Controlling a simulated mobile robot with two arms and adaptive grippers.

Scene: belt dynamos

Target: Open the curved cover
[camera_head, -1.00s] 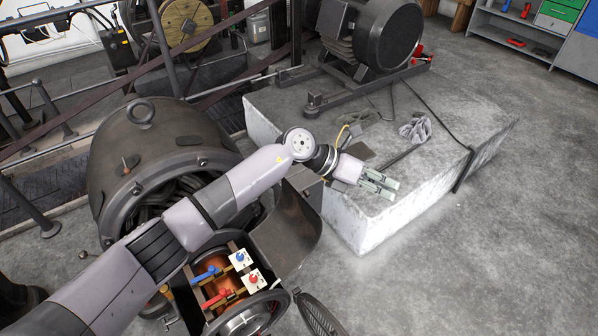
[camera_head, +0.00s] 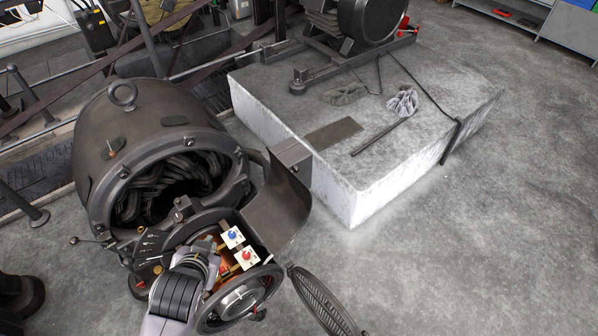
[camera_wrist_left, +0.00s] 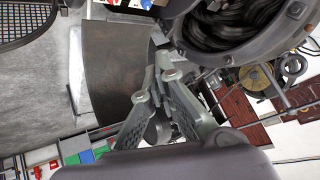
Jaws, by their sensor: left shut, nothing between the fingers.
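The curved cover (camera_head: 278,212) is a dark, bent metal sheet. In the head view it stands out to the right of the dynamo housing (camera_head: 150,130), swung away from the red and blue terminals (camera_head: 240,247). In the left wrist view the curved cover (camera_wrist_left: 115,70) is a large dark sheet left of the fingers. My left gripper (camera_wrist_left: 160,76) is shut and empty; it appears close to the cover's edge, but I cannot tell whether they touch. In the head view my left arm reaches up from the bottom, and its fingers are hard to make out. My right gripper is not in view.
A pale stone block (camera_head: 400,175) behind carries a motor (camera_head: 370,20), grey gloves (camera_head: 403,101) and a flat plate (camera_head: 333,133). An oval mesh cover (camera_head: 322,300) stands open at the lower right. The floor at right is clear.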

